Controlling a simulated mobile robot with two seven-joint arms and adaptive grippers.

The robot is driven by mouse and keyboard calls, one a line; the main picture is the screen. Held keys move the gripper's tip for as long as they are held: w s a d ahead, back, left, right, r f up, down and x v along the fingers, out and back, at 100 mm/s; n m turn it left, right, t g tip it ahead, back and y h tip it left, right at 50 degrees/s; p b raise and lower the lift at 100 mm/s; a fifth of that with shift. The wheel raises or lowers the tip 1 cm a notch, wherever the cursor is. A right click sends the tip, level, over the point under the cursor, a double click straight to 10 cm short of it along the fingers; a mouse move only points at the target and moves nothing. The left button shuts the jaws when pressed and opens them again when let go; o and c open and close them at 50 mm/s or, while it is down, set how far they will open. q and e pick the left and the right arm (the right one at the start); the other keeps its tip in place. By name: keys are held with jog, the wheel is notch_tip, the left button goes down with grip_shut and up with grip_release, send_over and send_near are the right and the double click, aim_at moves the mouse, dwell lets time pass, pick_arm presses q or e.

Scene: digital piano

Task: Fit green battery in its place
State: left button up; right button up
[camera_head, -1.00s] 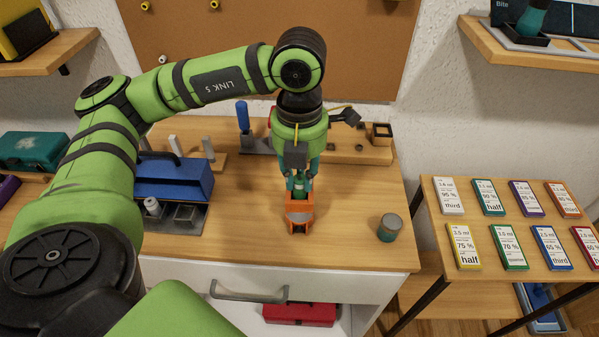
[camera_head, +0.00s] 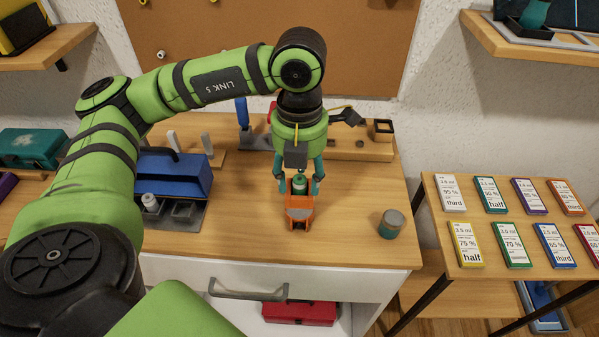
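The green battery (camera_head: 299,184) stands upright at the back part of the orange holder (camera_head: 300,213) on the wooden table; its lower end is hidden by the holder. My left gripper (camera_head: 298,186) is above and around it, with its teal fingers spread to either side and a gap visible between the fingers and the battery. The front part of the holder has a grey rounded surface. My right gripper is not in view.
A grey-teal can (camera_head: 391,223) stands right of the holder. A blue toolbox (camera_head: 174,174) and a dark tray (camera_head: 172,216) are to the left. A wooden block rack (camera_head: 355,149) is behind. Table space in front is clear.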

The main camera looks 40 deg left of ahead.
pick_arm(q)
jog(key=shift+r, duration=0.15)
jog(key=shift+r+p, duration=1.65)
jog(key=shift+r, duration=0.75)
notch_tip(320, 180, up, 12)
jog(key=shift+f, duration=0.1)
